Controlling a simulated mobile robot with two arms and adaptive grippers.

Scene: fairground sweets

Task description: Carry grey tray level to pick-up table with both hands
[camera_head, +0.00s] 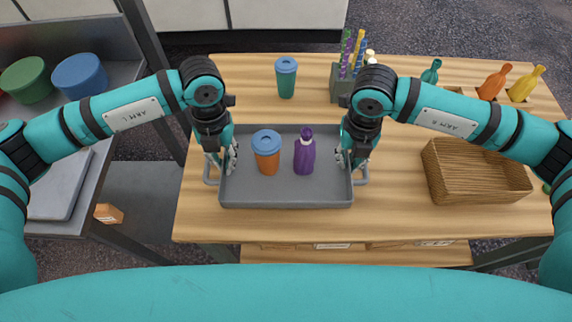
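The grey tray (285,204) is over the front left part of the wooden table and looks level. I cannot tell whether it rests on the tabletop. An orange cup with a blue lid (267,152) and a purple bottle with a white neck band (304,155) stand upright in it. My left gripper (222,162) points down at the tray's left side, by the handle there. My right gripper (352,160) is at the right side, by the other handle. Fingers are around the side rims, but their grip on the handles is partly hidden and unclear.
A teal cup with a blue lid (286,78) stands behind the tray, beside a holder of colourful sticks (348,92). A wicker basket (470,190) is at right, with teal, orange and yellow bottles behind. A grey counter (118,74) holding green and blue tubs is at left.

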